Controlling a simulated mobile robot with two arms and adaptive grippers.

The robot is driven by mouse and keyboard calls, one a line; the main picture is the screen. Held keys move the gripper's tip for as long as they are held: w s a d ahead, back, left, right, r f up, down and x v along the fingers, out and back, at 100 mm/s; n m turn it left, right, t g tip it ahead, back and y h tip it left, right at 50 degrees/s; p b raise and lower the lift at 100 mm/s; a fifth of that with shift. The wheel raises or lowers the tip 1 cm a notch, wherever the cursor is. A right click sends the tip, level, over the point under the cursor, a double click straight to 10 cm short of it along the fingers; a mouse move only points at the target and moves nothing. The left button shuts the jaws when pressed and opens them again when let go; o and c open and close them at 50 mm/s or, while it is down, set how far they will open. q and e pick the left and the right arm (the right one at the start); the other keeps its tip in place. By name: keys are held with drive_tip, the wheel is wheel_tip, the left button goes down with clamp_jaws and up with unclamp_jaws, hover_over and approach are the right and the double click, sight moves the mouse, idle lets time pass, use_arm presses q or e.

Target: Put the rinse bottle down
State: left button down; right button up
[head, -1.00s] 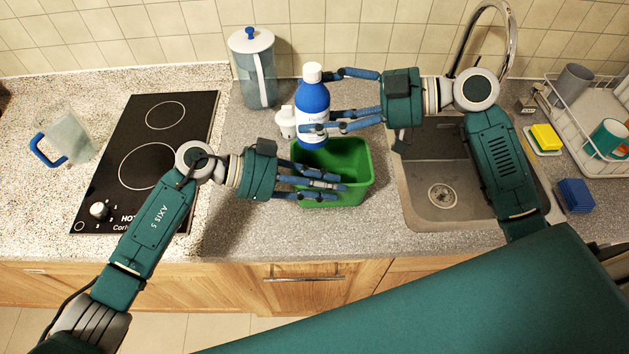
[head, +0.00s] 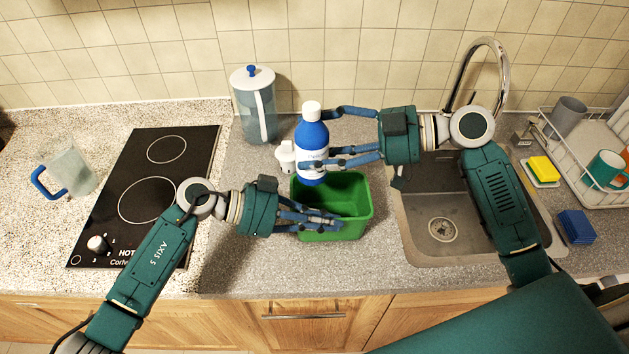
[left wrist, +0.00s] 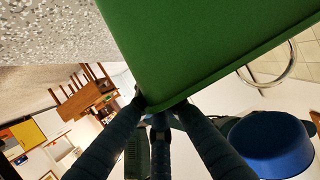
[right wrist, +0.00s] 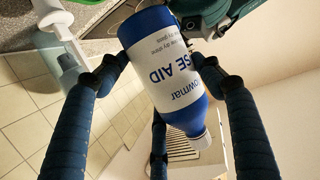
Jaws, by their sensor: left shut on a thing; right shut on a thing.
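The rinse bottle (head: 312,142) is blue with a white cap and white label, and stands upright in my right gripper (head: 335,142). That gripper is shut around it; the right wrist view shows its "RINSE AID" label (right wrist: 172,80) between the fingers. In the head view the bottle's lower end overlaps the back-left rim of a green bin (head: 352,188); I cannot tell how high it is.
A small white bottle (head: 285,158) and a lidded water pitcher (head: 255,105) stand behind and left of the bin. The hob (head: 145,200) is left, the sink (head: 440,240) right. The counter in front of the bin is clear.

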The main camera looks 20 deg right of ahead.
drive_tip(key=w+d+f+m+t+h, duration=0.2)
drive_tip(key=w+d+f, duration=0.3)
drive_tip(key=d, duration=0.4)
drive_tip(key=w+d+f+m+t+h, duration=0.25)
drive_tip(key=w+d+f, duration=0.2)
drive_tip(key=d, duration=0.45)
drive_tip(key=w+d+f+m+t+h, duration=0.25)
drive_tip(key=w+d+f, duration=0.25)
drive_tip(key=d, duration=0.4)
drive_tip(key=shift+g+y, duration=0.4)
drive_tip(key=shift+w+a+f, duration=0.5)
drive_tip(key=shift+w+a, duration=0.35)
drive_tip(key=shift+a, duration=2)
drive_tip(key=shift+w+a+f, duration=0.5)
drive_tip(key=shift+w+a, duration=0.4)
drive_tip(key=shift+a, duration=1.9)
drive_tip(key=shift+w+a+f, duration=0.5)
drive_tip(key=shift+w+a, duration=0.35)
drive_tip(key=shift+a, duration=2)
drive_tip(key=shift+f, duration=0.1)
drive_tip(key=o, duration=1.5)
drive_tip(key=shift+s+f, duration=0.1)
drive_tip(key=shift+o, duration=0.2)
